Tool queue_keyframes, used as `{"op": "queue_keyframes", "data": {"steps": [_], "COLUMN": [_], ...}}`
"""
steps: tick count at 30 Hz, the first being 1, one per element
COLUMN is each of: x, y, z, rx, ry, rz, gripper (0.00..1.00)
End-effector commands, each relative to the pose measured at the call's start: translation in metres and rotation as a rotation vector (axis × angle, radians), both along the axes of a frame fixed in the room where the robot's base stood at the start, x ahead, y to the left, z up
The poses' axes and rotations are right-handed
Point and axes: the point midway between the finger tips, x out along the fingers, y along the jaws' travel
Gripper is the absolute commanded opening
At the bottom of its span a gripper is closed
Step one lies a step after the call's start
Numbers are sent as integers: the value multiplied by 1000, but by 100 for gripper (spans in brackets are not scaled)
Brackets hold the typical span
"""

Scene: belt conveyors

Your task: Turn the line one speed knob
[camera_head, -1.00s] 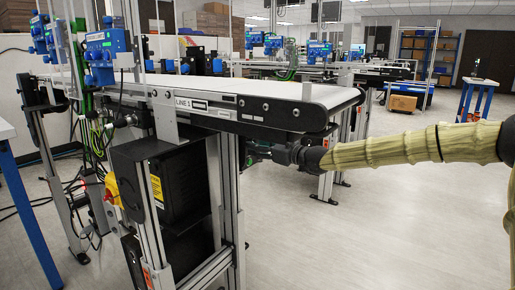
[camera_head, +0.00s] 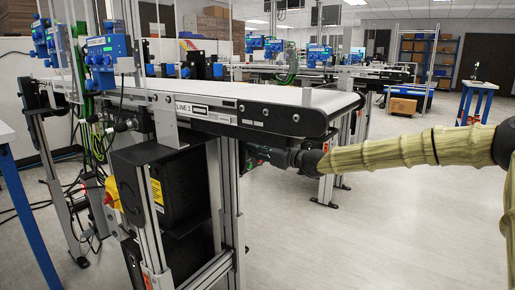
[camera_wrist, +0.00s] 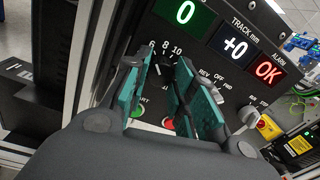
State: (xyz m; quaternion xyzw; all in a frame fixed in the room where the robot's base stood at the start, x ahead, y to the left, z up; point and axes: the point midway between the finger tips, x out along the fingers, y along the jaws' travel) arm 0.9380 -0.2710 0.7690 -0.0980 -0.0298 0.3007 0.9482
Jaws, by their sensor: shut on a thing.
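In the wrist view the speed knob sits at its dial (camera_wrist: 165,45), printed 6, 8, 10, on a dark control panel (camera_wrist: 215,70). My gripper (camera_wrist: 168,68) has its two teal-padded fingers around the knob and is shut on it. The fingers hide most of the knob, so its pointer setting cannot be read. In the head view the line one conveyor (camera_head: 197,109) carries a LINE 1 label, and my gripper (camera_head: 262,154) reaches in beneath its near end. The panel face is hidden there.
The panel's displays read a green 0 (camera_wrist: 185,12), +0 (camera_wrist: 235,46) and a red OK (camera_wrist: 267,71). Another switch marked REV, OFF, FWD is close to the right finger. A red button (camera_wrist: 168,124) lies below the fingers. Conveyor legs (camera_head: 225,200) stand close to my gripper.

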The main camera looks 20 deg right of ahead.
Motion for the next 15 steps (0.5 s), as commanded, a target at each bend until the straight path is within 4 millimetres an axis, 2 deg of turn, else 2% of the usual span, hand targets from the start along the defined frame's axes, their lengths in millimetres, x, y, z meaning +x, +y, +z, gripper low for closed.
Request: {"op": "queue_keyframes", "data": {"steps": [8,9,12,15], "x": [0,0,0,0], "y": [0,-1,0,0], "z": [0,0,0,0], "rx": [9,9,9,9], "ry": [8,8,8,8], "rz": [0,-1,0,0], "gripper": [2,33,49,49]}}
